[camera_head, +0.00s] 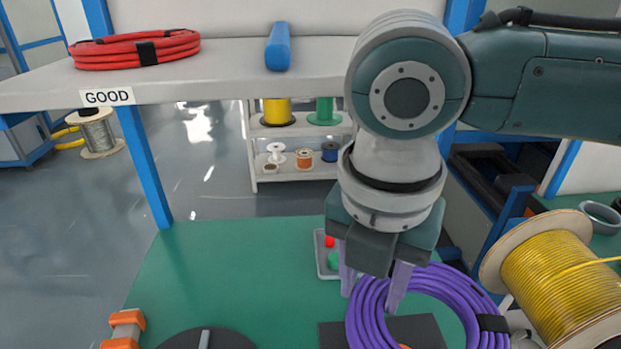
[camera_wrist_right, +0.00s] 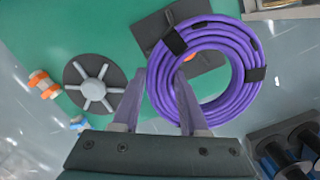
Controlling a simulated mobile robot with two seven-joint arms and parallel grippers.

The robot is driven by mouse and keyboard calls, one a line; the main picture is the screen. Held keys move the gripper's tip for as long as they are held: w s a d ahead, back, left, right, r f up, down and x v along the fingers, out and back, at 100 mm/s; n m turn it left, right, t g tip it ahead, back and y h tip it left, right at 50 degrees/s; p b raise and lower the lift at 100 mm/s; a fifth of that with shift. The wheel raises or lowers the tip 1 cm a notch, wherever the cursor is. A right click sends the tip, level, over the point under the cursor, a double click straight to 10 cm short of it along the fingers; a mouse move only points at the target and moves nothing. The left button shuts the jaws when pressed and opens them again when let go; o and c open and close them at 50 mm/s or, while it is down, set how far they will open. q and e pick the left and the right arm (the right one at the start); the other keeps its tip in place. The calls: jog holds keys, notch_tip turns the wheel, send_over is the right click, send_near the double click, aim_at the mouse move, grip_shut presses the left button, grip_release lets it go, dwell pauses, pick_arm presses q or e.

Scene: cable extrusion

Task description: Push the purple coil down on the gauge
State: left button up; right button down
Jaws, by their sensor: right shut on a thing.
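The purple coil (camera_head: 455,285) lies at the lower right of the green table in the head view, with black straps around it. It also shows in the right wrist view (camera_wrist_right: 245,92). My right gripper (camera_head: 371,298) points down and is shut on the coil's left side, one finger outside the ring and one inside; the wrist view shows this too (camera_wrist_right: 160,80). A dark square plate, seemingly the gauge (camera_head: 428,330), shows under and inside the coil; its corner sticks out in the wrist view (camera_wrist_right: 150,32). I cannot tell whether coil and plate touch. My left gripper is not in view.
A yellow cable spool (camera_head: 555,285) stands close right of the coil. A dark round disc (camera_head: 205,340) and orange-ended part (camera_head: 124,330) are at front left. A shelf (camera_head: 220,85) spans the back.

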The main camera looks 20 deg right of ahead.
jog(key=f+n+b, duration=0.2)
jog(key=f, duration=0.1)
jog(key=s+f+n+b, duration=0.1)
jog(key=f+n+b, duration=0.1)
jog(key=f+n, duration=0.1)
jog(key=s+f+n+b, duration=0.1)
jog(key=f+n+b, duration=0.1)
jog(key=f, duration=0.3)
jog(key=shift+a+f+n+t+y+b, duration=0.25)
jog(key=shift+n+t+y+b, duration=0.05)
jog(key=shift+b, duration=0.2)
jog(key=shift+r, duration=0.1)
jog(key=shift+w+p, duration=0.1)
jog(key=shift+p, duration=0.25)
jog(key=shift+f, duration=0.2)
jog(key=shift+f+b, duration=0.55)
jog(key=shift+f, duration=0.15)
jog(key=shift+r, duration=0.1)
